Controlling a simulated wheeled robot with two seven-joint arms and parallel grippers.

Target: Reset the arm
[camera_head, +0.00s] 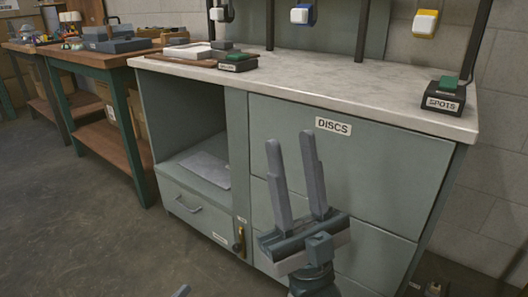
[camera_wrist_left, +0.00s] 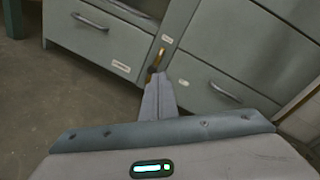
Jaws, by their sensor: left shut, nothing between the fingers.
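My left gripper (camera_wrist_left: 158,82) is shut in the left wrist view, its two grey fingers pressed together with nothing between them. It points toward the front of the grey-green cabinet (camera_wrist_left: 215,55). In the head view only a fingertip of my left gripper (camera_head: 181,291) shows at the bottom edge; the rest is out of frame. My right gripper (camera_head: 291,140) stands upright in front of the cabinet (camera_head: 350,168) in the head view. Its two grey fingers are apart with nothing between them.
The cabinet's marble top (camera_head: 330,88) carries a black box with a green top (camera_head: 444,97) at the right and dark items at the left. A wooden bench (camera_head: 95,62) stands further left. The floor (camera_head: 75,220) at the left is clear.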

